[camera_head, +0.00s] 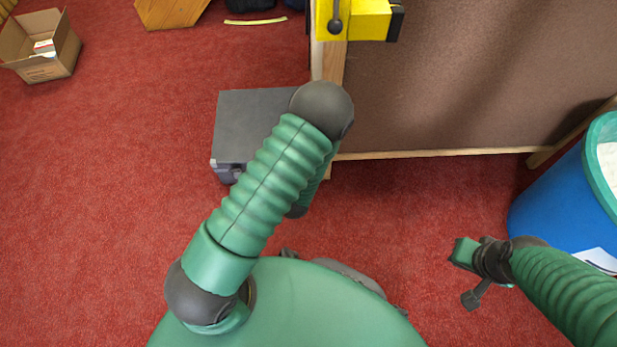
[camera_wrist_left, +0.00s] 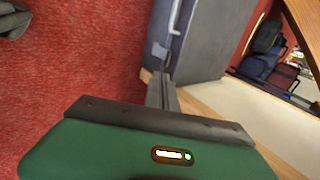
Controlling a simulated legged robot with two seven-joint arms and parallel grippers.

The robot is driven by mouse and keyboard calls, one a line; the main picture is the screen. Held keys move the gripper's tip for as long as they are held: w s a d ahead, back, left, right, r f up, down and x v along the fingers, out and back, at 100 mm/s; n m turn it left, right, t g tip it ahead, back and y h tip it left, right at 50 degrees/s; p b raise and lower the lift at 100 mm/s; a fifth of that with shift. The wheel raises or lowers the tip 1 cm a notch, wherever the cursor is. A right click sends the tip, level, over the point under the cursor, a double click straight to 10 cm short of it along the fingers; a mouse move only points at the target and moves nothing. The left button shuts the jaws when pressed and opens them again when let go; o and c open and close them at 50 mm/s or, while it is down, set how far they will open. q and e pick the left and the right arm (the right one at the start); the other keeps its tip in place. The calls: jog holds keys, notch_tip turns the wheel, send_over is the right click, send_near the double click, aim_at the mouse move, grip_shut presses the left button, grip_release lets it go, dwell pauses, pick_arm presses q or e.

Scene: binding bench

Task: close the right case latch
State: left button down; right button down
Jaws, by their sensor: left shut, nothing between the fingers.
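The dark grey case (camera_head: 252,115) lies on the carpet beside the bench, its right part hidden by my left arm in the head view. In the left wrist view the case (camera_wrist_left: 205,42) shows a pale handle (camera_wrist_left: 175,15) and a small grey latch (camera_wrist_left: 160,50) on its front. My left gripper (camera_wrist_left: 160,78) is shut and empty, with its fingertips close to that latch. I cannot tell whether they touch, or whether the latch is up or down. The left gripper is hidden in the head view.
A brown panel with a wooden frame (camera_head: 430,154) stands right of the case. A yellow device (camera_head: 368,20) is at its top. A blue bin (camera_head: 555,205) stands near my right arm. An open cardboard box (camera_head: 45,65) is far left.

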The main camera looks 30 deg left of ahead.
pick_arm(q)
jog(key=w+r+b+x, duration=0.1)
jog(key=b+x, duration=0.8)
jog(key=x, duration=0.4)
jog(key=shift+w+a+f, duration=0.15)
jog(key=shift+a, duration=0.2)
jog(key=shift+w+a+p, duration=0.45)
jog(key=shift+w+p, duration=0.2)
jog(key=shift+p, duration=0.35)
